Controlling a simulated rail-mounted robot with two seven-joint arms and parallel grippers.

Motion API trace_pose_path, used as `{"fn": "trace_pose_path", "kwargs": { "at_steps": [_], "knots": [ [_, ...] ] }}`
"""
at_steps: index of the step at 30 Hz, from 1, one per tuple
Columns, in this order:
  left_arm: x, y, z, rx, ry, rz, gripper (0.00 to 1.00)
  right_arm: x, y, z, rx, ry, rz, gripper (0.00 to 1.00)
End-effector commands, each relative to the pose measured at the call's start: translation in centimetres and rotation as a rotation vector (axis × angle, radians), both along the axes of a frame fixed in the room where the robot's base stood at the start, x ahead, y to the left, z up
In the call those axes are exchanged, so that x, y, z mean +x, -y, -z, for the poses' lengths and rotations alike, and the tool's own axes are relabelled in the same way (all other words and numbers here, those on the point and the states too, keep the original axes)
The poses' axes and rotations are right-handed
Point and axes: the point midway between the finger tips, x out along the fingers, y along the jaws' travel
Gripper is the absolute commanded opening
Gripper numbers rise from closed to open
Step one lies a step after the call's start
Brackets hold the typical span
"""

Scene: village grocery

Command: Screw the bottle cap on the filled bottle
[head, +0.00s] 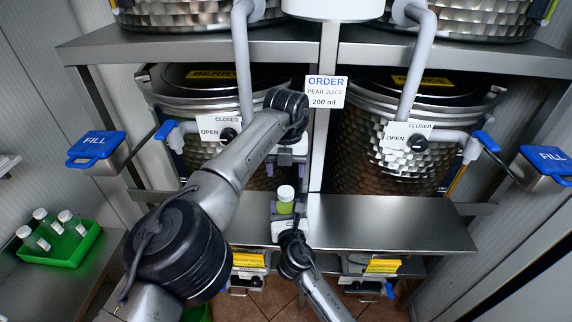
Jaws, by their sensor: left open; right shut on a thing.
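The bottle (285,207) holds green liquid and stands upright near the middle of the head view, above the steel shelf. A white bottle cap (286,192) sits on its top; I cannot tell how tightly it is seated. My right gripper (287,222) is shut on the bottle's lower part, which it partly hides. My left gripper (287,172) is open above and behind the cap, apart from it as far as I can see. The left gripper's fingers are small and partly hidden by its own wrist.
A steel shelf (390,222) lies around the bottle, clear to the right. Steel drums (385,150) with valves stand behind. An order sign (325,92) reads pear juice, 200 ml. Blue FILL levers (97,146) flank both sides. A green crate (75,255) with white-capped bottles stands at left.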

Motion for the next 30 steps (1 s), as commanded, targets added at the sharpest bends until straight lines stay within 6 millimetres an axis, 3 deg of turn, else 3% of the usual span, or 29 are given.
{"fn": "trace_pose_path", "kwargs": {
  "at_steps": [9,15,30],
  "knots": [
    [-0.1,0.0,4.4,-0.001,-0.003,0.000,0.67,0.0,0.0,0.1,0.001,-0.001,0.000,0.00],
    [0.0,0.0,6.3,-0.001,-0.002,0.000,0.67,0.0,0.0,0.1,0.001,-0.001,0.000,0.00],
    [0.0,0.0,7.1,0.000,-0.001,0.000,0.67,0.0,0.0,0.1,0.001,-0.001,0.000,0.00]
  ]
}}
